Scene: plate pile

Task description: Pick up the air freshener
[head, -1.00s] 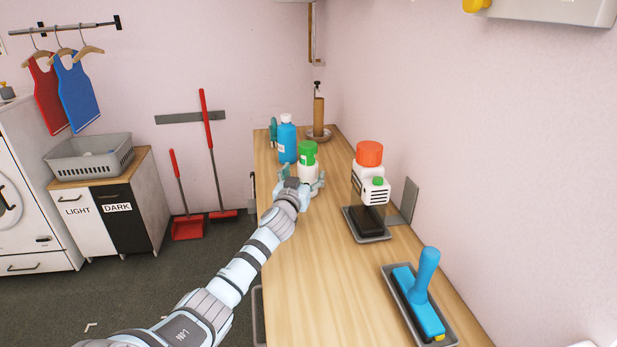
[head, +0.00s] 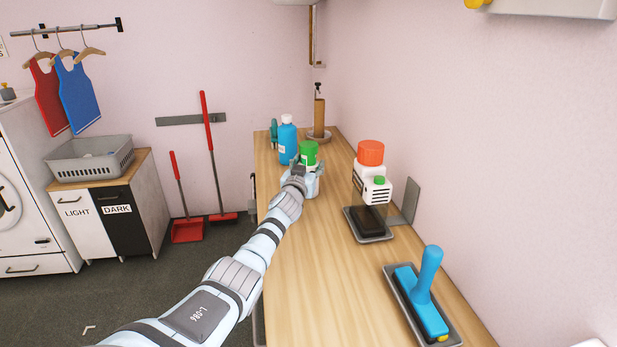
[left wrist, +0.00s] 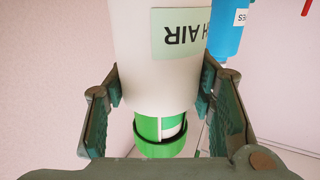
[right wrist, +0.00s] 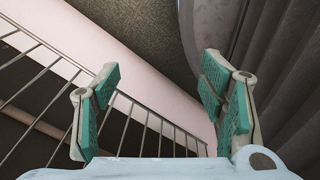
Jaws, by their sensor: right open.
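The air freshener is a white can with a green cap (head: 309,151), standing on the wooden counter. In the left wrist view, its pale body (left wrist: 150,85) fills the middle, with an upside-down label reading "H AIR". My left gripper (head: 300,175) is at the can on its near side, hiding part of its body. In the left wrist view my left gripper (left wrist: 160,90) is open, with one finger on each side of the can. Contact with the can is hard to tell. My right gripper (right wrist: 158,95) is open and empty, away from the counter.
A blue bottle (head: 288,142) stands close behind the can, to the left. A paper-roll stand (head: 319,118) is farther back. The counter's middle is clear.

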